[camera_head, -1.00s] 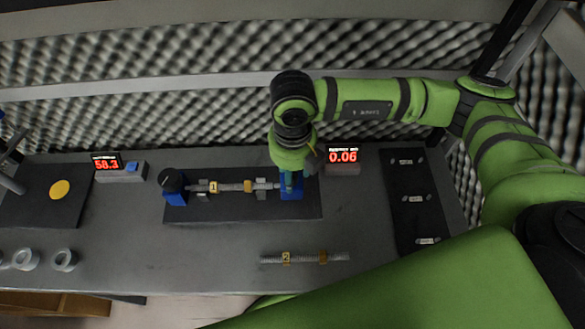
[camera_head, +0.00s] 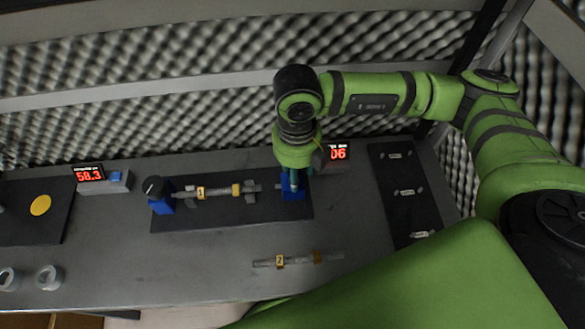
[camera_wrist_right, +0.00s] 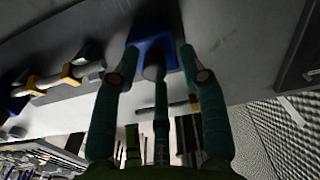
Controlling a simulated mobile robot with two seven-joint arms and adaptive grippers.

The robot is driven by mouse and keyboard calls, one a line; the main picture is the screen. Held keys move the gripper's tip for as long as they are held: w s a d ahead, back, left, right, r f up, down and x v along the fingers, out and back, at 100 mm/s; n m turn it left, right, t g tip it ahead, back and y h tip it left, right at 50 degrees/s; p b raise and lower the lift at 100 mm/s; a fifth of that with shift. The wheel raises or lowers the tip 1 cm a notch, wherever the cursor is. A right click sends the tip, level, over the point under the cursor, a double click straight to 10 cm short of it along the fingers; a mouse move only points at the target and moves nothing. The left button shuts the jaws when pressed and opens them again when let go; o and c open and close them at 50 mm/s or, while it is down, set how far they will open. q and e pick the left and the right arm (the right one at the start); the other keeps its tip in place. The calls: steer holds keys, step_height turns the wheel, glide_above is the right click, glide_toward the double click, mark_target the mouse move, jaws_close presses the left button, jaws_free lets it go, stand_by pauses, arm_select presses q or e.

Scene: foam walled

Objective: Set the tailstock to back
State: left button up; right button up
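The tailstock is a blue block (camera_head: 296,194) at the right end of the dark base plate (camera_head: 225,215), close to the plate's right edge. My right gripper (camera_head: 291,180) is directly above it, pointing down, and partly hides it. In the right wrist view its green fingers (camera_wrist_right: 158,52) are spread apart, with the blue tailstock (camera_wrist_right: 152,52) and a small grey rounded part (camera_wrist_right: 153,73) between them. I see gaps beside the grey part; contact with the block is unclear. My left gripper is out of view.
Bar 1 (camera_head: 219,191) lies between the blue headstock (camera_head: 160,203) with its black knob and the tailstock. Bar 2 (camera_head: 298,260) lies in front. A red display (camera_head: 338,153) stands close behind the gripper. A dark panel (camera_head: 400,190) is at right.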

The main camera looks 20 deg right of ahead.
step_height(320, 180, up, 12)
stand_by(0.7)
steer(key=shift+s+f, duration=0.1)
stand_by(0.4)
